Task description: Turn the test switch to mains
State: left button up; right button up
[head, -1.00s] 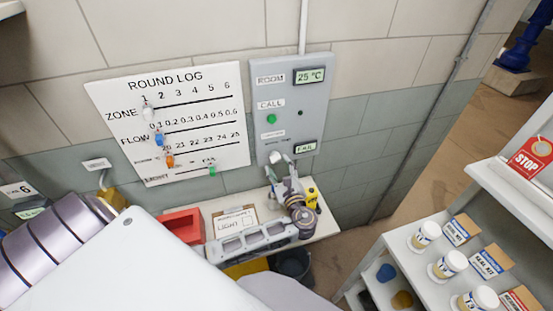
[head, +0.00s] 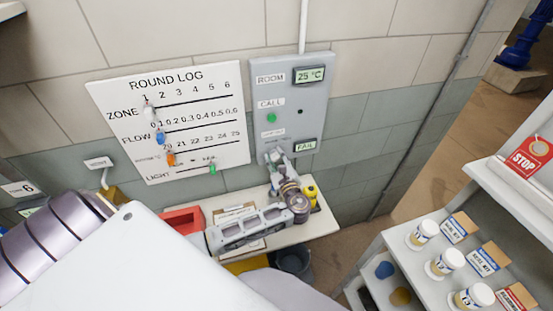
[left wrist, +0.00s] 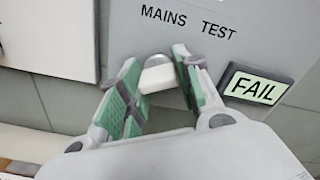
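The grey wall panel (head: 318,95) carries the test switch, whose white knob (left wrist: 157,77) shows in the left wrist view below the words MAINS and TEST. A lit display (left wrist: 254,88) beside it reads FAIL; it also shows in the head view (head: 306,145). My left gripper (left wrist: 157,78) is at the panel, its green-padded fingers apart, one on each side of the knob. In the head view my left gripper (head: 275,158) hides the switch. My right gripper is out of view.
A ROUND LOG board (head: 170,122) hangs left of the panel. Below are a shelf (head: 322,226) with a red bin (head: 182,220) and a yellow item (head: 311,192), and a dark bucket (head: 293,260). A white rack (head: 437,285) with jars stands at right.

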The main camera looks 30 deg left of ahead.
pick_arm(q)
jog(key=c, duration=0.4)
jog(key=shift+o, duration=0.2)
